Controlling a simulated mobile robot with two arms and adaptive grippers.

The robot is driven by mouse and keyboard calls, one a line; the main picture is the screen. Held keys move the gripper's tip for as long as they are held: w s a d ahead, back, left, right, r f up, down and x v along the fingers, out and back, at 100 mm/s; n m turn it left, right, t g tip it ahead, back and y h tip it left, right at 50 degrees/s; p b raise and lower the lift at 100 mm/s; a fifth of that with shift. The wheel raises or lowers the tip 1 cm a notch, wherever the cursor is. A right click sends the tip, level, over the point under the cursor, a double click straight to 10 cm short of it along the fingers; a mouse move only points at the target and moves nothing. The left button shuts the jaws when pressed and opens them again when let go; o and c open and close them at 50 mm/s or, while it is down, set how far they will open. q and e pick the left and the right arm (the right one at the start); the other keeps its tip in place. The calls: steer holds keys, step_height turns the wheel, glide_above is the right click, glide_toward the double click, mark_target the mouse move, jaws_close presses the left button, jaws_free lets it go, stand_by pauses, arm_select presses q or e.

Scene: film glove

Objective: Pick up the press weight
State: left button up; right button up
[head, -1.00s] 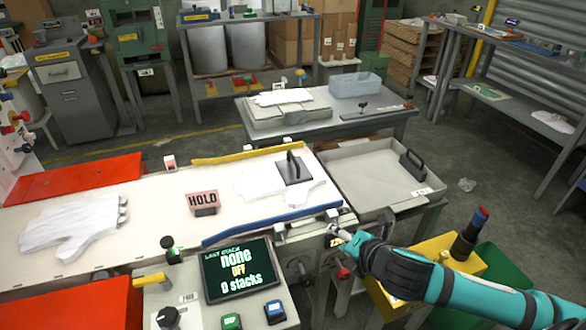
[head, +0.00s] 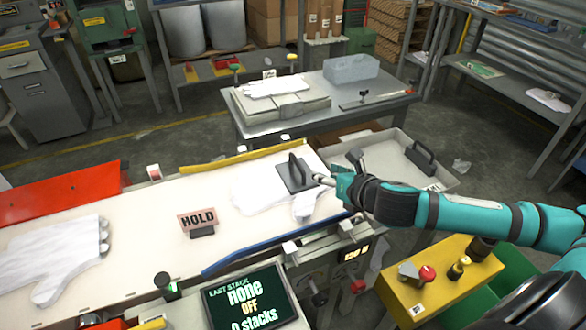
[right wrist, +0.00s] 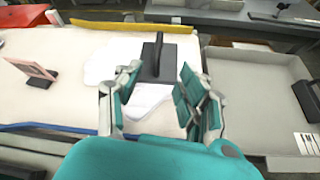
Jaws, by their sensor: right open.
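The press weight (head: 297,176), a dark flat plate with an upright black handle, rests on a white glove (head: 258,191) on the pale bench. My right gripper (head: 336,170) is open and empty just to the right of it in the head view. In the right wrist view the press weight (right wrist: 157,62) shows beyond and between the spread fingers of the right gripper (right wrist: 160,88). No contact with it is clear. A second dark handled weight (head: 420,157) lies in the grey tray (head: 447,179) at the right. My left gripper is not in view.
A yellow rail (head: 240,158) and a blue rail (head: 270,243) edge the bench. A HOLD sign (head: 198,220) stands left of the weight, and another white glove (head: 55,258) lies at far left. A yellow box (head: 440,280) stands at front right.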

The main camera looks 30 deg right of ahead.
glide_toward(300, 164)
steer(key=w, duration=0.2)
steer(key=shift+w+d+f, duration=0.1)
steer(key=shift+w+f, duration=0.95)
steer(key=shift+w, duration=0.15)
steer(key=shift+x, duration=0.8)
steer(key=shift+w+f, duration=0.1)
steer(key=shift+w, duration=0.05)
steer(key=x, duration=0.4)
steer(key=shift+w+f, duration=0.15)
steer(key=shift+w, duration=0.1)
steer(key=shift+w+f, duration=0.1)
steer(key=shift+w, duration=0.05)
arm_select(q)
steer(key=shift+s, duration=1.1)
arm_select(e)
jaws_close()
